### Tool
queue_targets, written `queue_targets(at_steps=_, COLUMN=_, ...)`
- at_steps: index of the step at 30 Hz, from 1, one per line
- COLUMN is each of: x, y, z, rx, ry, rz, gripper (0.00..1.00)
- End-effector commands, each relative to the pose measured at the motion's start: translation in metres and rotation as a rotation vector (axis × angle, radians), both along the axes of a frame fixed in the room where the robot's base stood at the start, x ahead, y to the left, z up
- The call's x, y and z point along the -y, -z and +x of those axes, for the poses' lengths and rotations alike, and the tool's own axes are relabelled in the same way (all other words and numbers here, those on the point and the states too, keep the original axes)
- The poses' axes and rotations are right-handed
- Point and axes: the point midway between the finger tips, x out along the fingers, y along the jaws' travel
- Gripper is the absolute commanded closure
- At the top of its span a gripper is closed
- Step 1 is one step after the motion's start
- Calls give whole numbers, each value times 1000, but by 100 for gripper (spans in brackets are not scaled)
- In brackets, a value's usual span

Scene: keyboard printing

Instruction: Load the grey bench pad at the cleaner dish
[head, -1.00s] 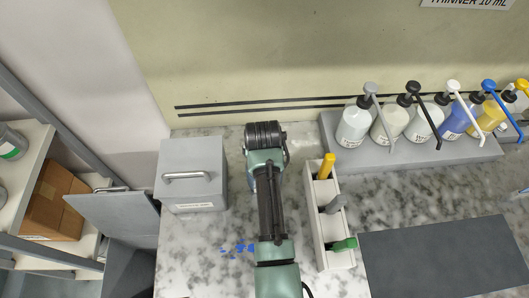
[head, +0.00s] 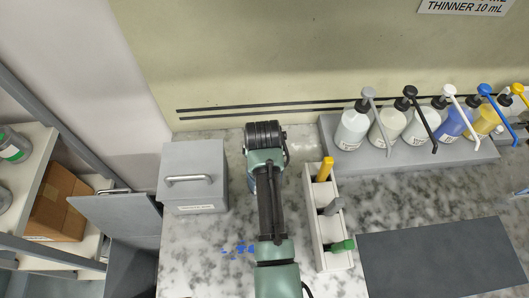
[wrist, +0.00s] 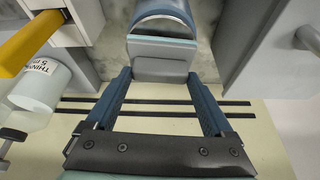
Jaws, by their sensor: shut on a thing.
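In the wrist view, my gripper (wrist: 160,76) has its two blue fingers shut on a light grey block (wrist: 160,60). I take this block for the grey bench pad. A rounded piece (wrist: 165,18) with a pale rim and a dark blue face lies just beyond it. I cannot tell whether that is the cleaner dish or part of the held thing, nor whether the two touch. In the head view, my arm hides the gripper and the held block, between the grey box and the white rack.
A grey lidded box (head: 193,170) stands left of my arm. A white rack (head: 321,232) with yellow, grey and green handles stands close on the right. Pump bottles (head: 351,128) line a grey shelf. A dark mat (head: 440,262) and blue splashes (head: 240,248) lie on the marble counter.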

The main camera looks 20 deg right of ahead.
Motion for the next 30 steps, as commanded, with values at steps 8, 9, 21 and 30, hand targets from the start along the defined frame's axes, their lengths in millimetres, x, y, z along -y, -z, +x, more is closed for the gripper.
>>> queue_targets(at_steps=8, x=0, y=-28, z=1, rx=3, ry=-1, rz=-1, gripper=58)
queue_targets(at_steps=9, x=0, y=-31, z=1, rx=3, ry=-1, rz=-1, gripper=58)
queue_targets(at_steps=21, x=0, y=-53, z=1, rx=3, ry=0, rz=-1, gripper=58)
queue_targets(at_steps=30, x=0, y=-52, z=1, rx=3, ry=0, rz=-1, gripper=58)
